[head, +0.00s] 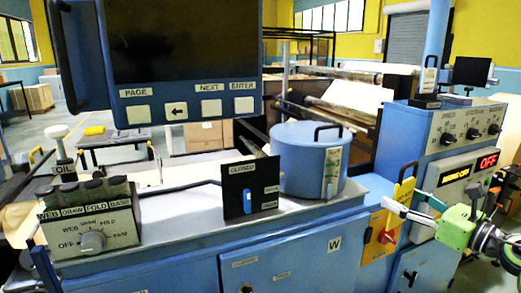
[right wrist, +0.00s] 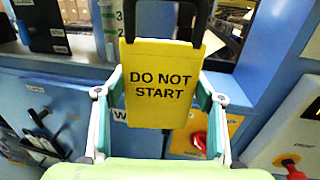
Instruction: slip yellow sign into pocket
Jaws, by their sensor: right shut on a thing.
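The yellow sign (right wrist: 160,80) reads "DO NOT START" and fills the middle of the right wrist view, with a black handle at its top. My right gripper (right wrist: 161,88) is shut on it, one finger at each side edge. In the head view the sign (head: 403,190) is upright at the right, seen nearly edge-on, with my right gripper (head: 399,209) at it. It is in front of the blue machine, above a yellow plate (head: 374,250) with a red knob (head: 387,237). I cannot make out a pocket for certain. My left gripper is not in view.
A blue lidded pot (head: 310,160) and a black "CLOSED" panel (head: 250,187) stand on the machine top. A control box (head: 452,135) with an "OFF" display stands behind my right arm. A large dark screen (head: 180,40) is at upper left.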

